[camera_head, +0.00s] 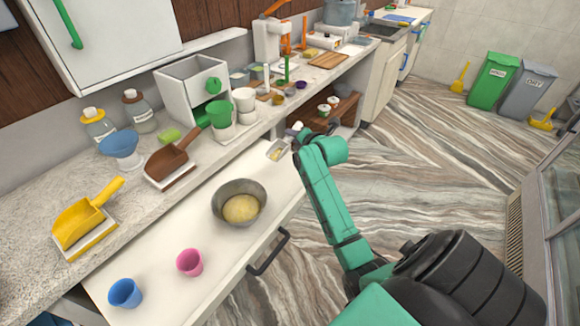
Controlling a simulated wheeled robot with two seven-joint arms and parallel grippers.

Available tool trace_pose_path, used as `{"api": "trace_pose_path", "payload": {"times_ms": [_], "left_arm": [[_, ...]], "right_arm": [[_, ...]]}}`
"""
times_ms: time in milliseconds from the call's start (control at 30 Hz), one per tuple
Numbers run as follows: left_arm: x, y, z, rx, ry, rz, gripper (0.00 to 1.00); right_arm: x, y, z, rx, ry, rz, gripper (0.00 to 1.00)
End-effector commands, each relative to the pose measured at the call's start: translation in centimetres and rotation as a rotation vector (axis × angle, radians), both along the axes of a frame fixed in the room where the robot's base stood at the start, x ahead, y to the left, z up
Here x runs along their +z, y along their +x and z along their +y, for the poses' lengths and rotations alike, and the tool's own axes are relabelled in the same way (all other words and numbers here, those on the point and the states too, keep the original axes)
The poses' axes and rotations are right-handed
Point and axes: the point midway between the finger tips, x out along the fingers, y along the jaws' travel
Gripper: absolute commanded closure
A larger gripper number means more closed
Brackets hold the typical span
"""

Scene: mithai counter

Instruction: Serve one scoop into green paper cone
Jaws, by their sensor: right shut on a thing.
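A green cup-shaped cone (219,111) stands upright in a holder on the counter, beside white cups (244,100). My right gripper (296,131) is at the end of the green arm, just beyond the right edge of the pulled-out drawer. It is shut on a small grey scoop (273,147), whose bowl points left and down. Something yellowish shows in the scoop. The scoop is to the right of and below the green cone, apart from it. A metal bowl (219,205) with a yellow mass (241,209) sits in the drawer. My left gripper is not in view.
The open drawer (150,262) also holds a pink cup (190,262) and a blue cup (125,294). On the counter are a yellow scoop (78,221), a brown scoop (172,160), a blue funnel-like bowl (120,147) and a white box (186,85).

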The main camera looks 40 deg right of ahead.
Motion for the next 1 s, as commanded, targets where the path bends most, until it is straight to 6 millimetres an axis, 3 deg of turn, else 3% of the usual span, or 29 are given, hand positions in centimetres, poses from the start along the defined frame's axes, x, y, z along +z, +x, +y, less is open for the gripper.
{"api": "trace_pose_path", "payload": {"times_ms": [133, 433, 533, 700, 733, 800, 1000], "left_arm": [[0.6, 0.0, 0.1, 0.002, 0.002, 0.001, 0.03], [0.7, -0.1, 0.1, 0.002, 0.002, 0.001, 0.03], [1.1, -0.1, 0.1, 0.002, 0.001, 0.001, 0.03], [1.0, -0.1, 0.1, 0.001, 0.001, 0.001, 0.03], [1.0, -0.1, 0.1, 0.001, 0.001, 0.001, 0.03], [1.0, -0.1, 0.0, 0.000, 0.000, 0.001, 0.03], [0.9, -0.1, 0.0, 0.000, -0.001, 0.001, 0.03]], "right_arm": [[-4.7, 0.0, 0.1, -0.001, 0.006, 0.003, 1.00], [-10.2, 0.0, 0.0, 0.000, 0.002, 0.001, 1.00], [-11.3, 0.0, 0.0, 0.000, -0.003, 0.001, 1.00], [-11.5, 0.0, 0.0, 0.000, -0.003, -0.001, 1.00], [-11.5, 0.0, 0.0, 0.000, -0.002, -0.001, 0.61], [-11.5, 0.0, 0.0, 0.000, -0.002, -0.001, 0.39], [-11.5, 0.0, 0.0, 0.000, -0.001, 0.000, 0.39]]}}
